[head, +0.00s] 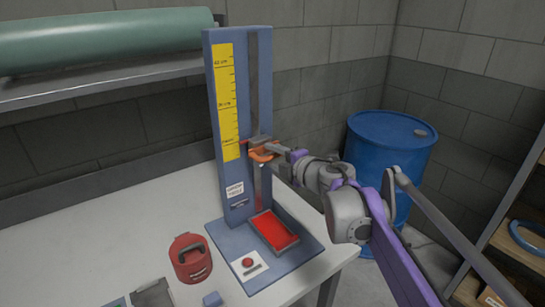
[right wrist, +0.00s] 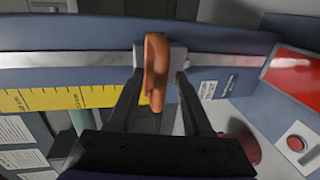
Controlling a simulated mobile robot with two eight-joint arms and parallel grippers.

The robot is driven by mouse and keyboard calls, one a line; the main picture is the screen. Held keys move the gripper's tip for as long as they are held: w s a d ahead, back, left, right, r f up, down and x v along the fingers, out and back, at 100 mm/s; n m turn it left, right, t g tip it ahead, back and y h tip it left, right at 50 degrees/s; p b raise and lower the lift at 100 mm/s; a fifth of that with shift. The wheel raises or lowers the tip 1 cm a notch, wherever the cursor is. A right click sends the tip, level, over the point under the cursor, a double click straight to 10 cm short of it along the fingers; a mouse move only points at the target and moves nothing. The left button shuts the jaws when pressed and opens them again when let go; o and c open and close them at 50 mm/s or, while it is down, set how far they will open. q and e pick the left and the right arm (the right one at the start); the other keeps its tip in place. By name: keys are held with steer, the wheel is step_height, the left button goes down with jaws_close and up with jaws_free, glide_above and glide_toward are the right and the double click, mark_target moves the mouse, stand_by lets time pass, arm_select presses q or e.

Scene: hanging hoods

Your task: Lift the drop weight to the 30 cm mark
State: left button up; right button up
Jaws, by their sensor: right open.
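The drop weight (head: 259,153) is a small grey block with an orange handle, on the rail of an upright blue tower (head: 215,95). It sits low on the yellow scale (head: 226,100), with a red pointer near the scale's lower label; the small print is hard to read. In the right wrist view the orange handle (right wrist: 156,72) stands between the two fingers of my right gripper (right wrist: 160,76). The fingers are apart, one on each side of the handle, with visible gaps. In the head view this gripper (head: 277,149) reaches the weight from the right. My left gripper is not in view.
A red tray (head: 273,231) lies on the tower's base below the weight, beside a red button (head: 248,263). A red container (head: 190,257) stands on the white table (head: 130,225). A blue drum (head: 390,150) stands behind my right arm. A shelf (head: 110,80) holds a green cylinder.

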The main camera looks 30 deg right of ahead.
steer(key=shift+w, duration=0.2)
steer(key=shift+c, duration=0.2)
jaws_close()
stand_by(1.2)
